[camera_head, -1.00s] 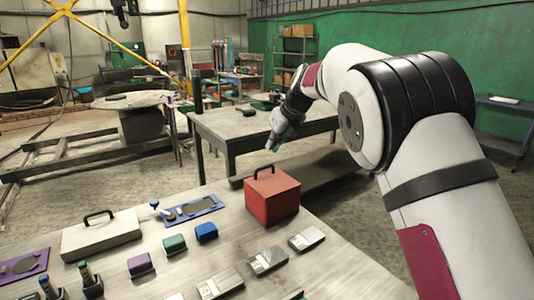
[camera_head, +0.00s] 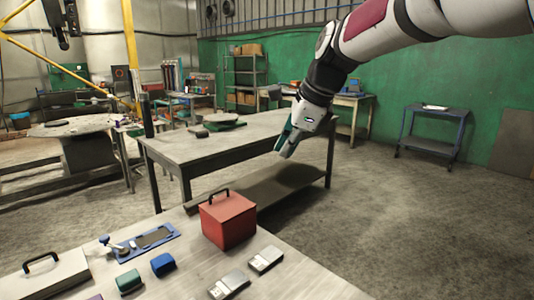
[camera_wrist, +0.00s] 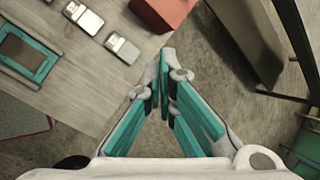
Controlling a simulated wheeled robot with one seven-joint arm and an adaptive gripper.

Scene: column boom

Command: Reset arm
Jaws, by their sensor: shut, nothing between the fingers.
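My gripper (camera_head: 287,150) is shut and empty, with teal pads on its white fingers. In the head view it hangs in the air beyond the red box, in front of the grey table's lower shelf. In the wrist view my gripper (camera_wrist: 163,58) points toward the near table's edge, its fingertips together. My arm reaches in from the upper right of the head view.
The near table (camera_head: 200,280) holds a red box with a handle (camera_head: 228,220), a white lidded box (camera_head: 45,275), a blue tray (camera_head: 150,240), small blue (camera_head: 163,264) and teal (camera_head: 129,281) blocks and metal cases (camera_head: 229,285). A grey table (camera_head: 230,142) stands behind. Floor at right is open.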

